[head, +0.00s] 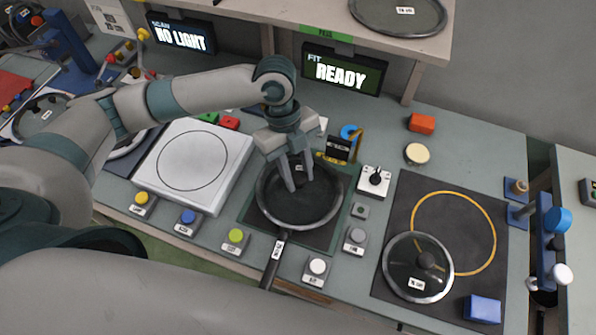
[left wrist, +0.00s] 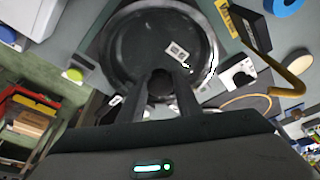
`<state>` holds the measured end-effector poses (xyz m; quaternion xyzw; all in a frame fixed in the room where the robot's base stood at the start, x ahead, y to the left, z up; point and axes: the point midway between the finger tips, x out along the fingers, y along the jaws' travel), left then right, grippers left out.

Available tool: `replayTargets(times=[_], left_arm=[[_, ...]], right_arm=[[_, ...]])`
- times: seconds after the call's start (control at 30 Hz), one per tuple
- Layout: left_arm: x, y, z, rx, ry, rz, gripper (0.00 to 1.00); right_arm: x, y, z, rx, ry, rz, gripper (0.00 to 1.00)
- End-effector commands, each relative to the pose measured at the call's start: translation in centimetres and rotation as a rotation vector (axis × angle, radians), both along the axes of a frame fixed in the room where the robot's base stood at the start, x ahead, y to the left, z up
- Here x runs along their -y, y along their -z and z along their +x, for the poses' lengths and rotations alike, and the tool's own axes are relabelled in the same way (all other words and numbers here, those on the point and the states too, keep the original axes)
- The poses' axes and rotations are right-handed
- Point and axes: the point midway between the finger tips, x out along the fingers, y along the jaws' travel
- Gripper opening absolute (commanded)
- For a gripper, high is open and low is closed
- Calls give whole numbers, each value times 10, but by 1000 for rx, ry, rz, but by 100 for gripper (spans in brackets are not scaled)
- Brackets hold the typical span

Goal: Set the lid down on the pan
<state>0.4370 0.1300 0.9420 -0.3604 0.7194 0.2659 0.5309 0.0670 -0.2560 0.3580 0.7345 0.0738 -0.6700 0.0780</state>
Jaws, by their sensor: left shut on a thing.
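The dark pan (head: 283,238) stands on a dark square mat at the middle of the bench, its handle pointing toward me. A round see-through lid (head: 314,207) lies over the pan's opening, roughly centred; I cannot tell whether it rests on the rim or hangs just above. My left gripper (head: 298,186) reaches down from above and is shut on the lid's knob. In the left wrist view the dark knob (left wrist: 160,84) sits between the fingertips, with the lid (left wrist: 135,50) and its white label beyond. My right gripper is not in view.
Another lid (head: 405,280) lies on the dark mat (head: 405,205) at right, partly inside a yellow ring. A white plate unit (head: 220,145) stands left of the pan. Several buttons line the front. The FIT screen (head: 345,70) reads READY. A blue block (head: 482,308) lies at lower right.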

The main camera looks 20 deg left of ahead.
Motion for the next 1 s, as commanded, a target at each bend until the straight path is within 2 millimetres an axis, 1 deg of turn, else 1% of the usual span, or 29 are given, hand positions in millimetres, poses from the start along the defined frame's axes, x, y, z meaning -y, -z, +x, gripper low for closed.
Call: replayTargets(times=[0.3, 0.77, 0.8, 0.87, 0.9, 1.0], left_arm=[[0, 0, 0, 1, 0, -1, 0], [0, 1, 0, 1, 1, -1, 0], [0, 1, 0, 1, 1, -1, 35], [0, 1, 0, 1, 1, -1, 50], [0, 1, 0, 1, 1, -1, 52], [0, 1, 0, 1, 1, -1, 52]], right_arm=[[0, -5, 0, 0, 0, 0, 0], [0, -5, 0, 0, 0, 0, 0], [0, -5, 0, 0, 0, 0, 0], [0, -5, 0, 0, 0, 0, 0], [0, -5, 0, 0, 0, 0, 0], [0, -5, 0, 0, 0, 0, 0]])
